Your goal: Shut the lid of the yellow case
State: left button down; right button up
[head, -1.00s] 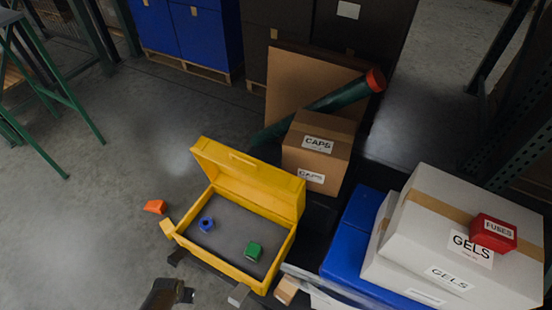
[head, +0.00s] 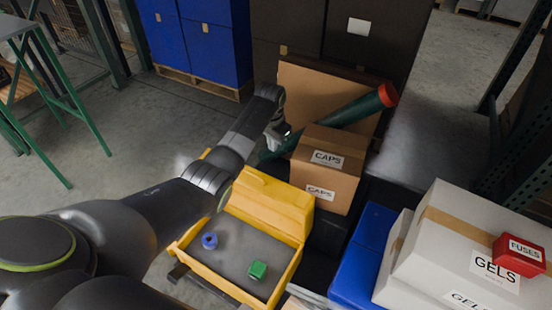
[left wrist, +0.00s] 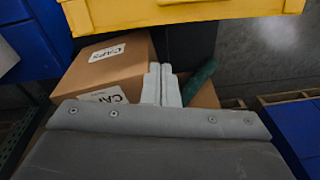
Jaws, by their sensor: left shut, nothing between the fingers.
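The yellow case (head: 215,283) stands open in the head view, its lid (head: 272,203) raised at the back. A blue piece (head: 209,240) and a green block (head: 257,270) lie on its grey inside. My left gripper (head: 299,146) is shut and empty, beyond the raised lid and near the CAPS boxes. In the left wrist view its fingers (left wrist: 161,84) are together, and a yellow part of the case (left wrist: 200,10) crosses the top. My right gripper is not in view.
Cardboard CAPS boxes (head: 325,175) and a green tube with a red end (head: 350,108) stand close behind the lid. White GELS boxes (head: 450,250), a red FUSES box (head: 519,254) and a blue tote (head: 358,262) are at the right. Open floor lies to the left.

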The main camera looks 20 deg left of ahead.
pick_arm(q)
jog(key=b, duration=0.3)
send_over(266, 183)
jog(key=w+d, duration=0.1)
jog(key=w, duration=0.3)
notch_tip(266, 183, down, 10)
jog(key=r, duration=0.1)
jog(key=s, duration=0.1)
jog(key=s+p, duration=0.1)
jog(key=s+f+p, duration=0.1)
jog(key=shift+a, duration=0.25)
jog(key=shift+s+a+f+p, duration=0.2)
jog(key=shift+s+f+p, duration=0.15)
jog(key=shift+s+p, duration=0.15)
